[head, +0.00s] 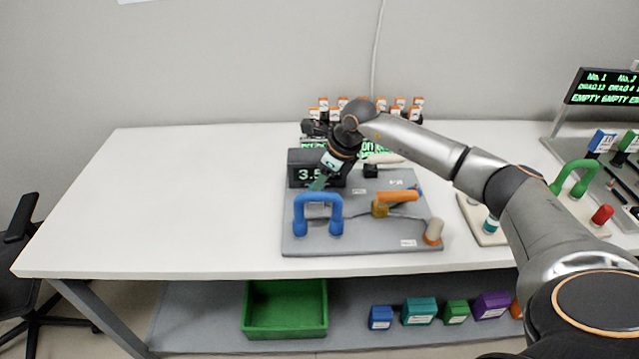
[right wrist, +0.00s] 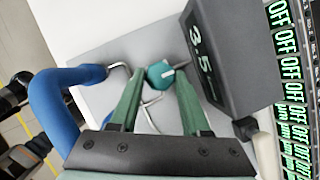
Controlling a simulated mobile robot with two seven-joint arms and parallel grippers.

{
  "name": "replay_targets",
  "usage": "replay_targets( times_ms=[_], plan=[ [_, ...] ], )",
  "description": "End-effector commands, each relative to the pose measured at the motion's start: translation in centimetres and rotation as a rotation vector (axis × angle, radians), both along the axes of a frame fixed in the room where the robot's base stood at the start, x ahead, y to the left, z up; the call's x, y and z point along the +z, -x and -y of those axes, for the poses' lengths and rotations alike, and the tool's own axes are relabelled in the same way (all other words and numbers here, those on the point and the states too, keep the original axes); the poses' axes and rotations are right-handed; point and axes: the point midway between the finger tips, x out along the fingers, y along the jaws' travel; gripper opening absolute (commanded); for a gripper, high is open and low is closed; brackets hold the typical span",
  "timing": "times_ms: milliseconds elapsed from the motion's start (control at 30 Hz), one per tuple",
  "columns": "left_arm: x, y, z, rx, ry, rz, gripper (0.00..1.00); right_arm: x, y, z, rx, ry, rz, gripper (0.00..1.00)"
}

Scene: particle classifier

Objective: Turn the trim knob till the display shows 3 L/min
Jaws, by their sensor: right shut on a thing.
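The trim knob (right wrist: 160,73) is a small teal knob with a pale mark, on the grey panel (head: 300,245) just in front of the display. My right gripper (right wrist: 159,77) is shut on it, with a green finger on either side. In the head view my right gripper (head: 319,184) reaches down in front of the display, and the knob is hidden there. My left gripper is not in view.
A blue handle (head: 318,202) stands close to the gripper. A screen (right wrist: 285,70) shows several OFF lines. The table's left part (head: 170,190) is clear.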

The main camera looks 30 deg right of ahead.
Motion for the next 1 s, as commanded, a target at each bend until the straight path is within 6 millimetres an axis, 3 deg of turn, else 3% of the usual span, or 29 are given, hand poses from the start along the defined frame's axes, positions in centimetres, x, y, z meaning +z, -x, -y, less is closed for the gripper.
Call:
replay_targets(
  times_ms=[67,333,667,1000],
  plan=[
    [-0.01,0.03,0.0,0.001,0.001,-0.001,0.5,0.03,0.0,0.0,0.0,0.0,0.0,0.31],
    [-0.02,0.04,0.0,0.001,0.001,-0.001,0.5,0.05,0.0,0.01,0.0,0.0,0.0,0.01],
    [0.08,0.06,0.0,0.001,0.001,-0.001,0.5,0.09,0.01,0.0,-0.021,0.001,0.001,0.0],
    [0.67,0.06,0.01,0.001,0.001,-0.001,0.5,0.18,0.09,-0.21,-0.206,0.001,0.001,0.0]
  ],
)
